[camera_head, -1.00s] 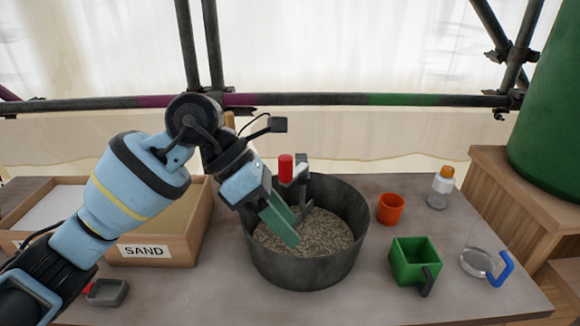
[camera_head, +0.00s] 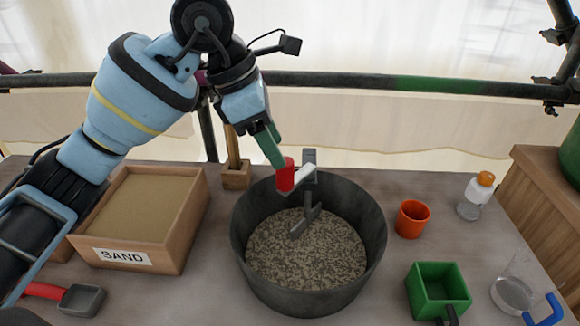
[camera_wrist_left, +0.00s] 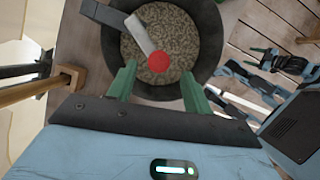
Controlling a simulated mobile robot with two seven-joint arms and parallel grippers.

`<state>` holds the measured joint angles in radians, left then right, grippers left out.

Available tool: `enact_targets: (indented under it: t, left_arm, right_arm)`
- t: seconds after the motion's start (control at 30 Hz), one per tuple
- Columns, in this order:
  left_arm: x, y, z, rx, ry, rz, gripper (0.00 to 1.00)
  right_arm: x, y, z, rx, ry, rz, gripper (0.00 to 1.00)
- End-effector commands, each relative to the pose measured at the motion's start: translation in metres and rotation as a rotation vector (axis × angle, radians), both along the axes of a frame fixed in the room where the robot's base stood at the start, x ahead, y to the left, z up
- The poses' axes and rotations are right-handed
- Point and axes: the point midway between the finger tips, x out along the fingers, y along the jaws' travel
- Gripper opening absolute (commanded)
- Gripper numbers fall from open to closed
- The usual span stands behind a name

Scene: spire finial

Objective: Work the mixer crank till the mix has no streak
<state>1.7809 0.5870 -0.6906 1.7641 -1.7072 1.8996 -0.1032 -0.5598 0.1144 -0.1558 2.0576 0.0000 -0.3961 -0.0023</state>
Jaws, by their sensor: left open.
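The dark mixing tub (camera_head: 368,225) stands on the table and holds a grey-tan mix (camera_head: 300,255), speckled with light and dark grains. The crank has a grey paddle shaft (camera_head: 310,195), a pale arm (camera_head: 304,172) and a red knob (camera_head: 286,176) above the tub's back rim. My left gripper (camera_head: 278,160) is open at the knob, its green fingers pointing down. In the left wrist view the red knob (camera_wrist_left: 158,62) lies between and just beyond the fingertips (camera_wrist_left: 158,76), with clear gaps on both sides. My right gripper does not show in the head view.
A wooden sand box (camera_head: 190,215) and a red-handled scoop (camera_head: 82,298) are left of the tub. An orange cup (camera_head: 412,219), a green box-shaped cup (camera_head: 438,290), a bottle (camera_head: 474,197) and a clear jug (camera_head: 514,292) stand right. A scaffold pipe (camera_head: 340,82) runs behind.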

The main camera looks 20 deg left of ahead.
Motion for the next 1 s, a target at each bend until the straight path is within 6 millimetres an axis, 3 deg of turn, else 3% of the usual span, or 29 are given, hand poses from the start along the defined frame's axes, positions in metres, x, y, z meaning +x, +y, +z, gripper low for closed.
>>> enact_targets:
  t: [0.4, 0.83, 1.0]
  left_arm:
    - [0.009, -0.020, -0.055, -0.001, 0.002, -0.001, 0.51]
    - [0.011, -0.024, -0.064, -0.001, 0.000, 0.000, 0.51]
    - [0.011, -0.024, -0.063, -0.001, 0.000, 0.000, 0.30]
  right_arm:
    - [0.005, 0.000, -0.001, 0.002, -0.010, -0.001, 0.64]
    - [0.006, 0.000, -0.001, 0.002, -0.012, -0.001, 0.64]
    - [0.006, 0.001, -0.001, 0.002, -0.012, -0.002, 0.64]
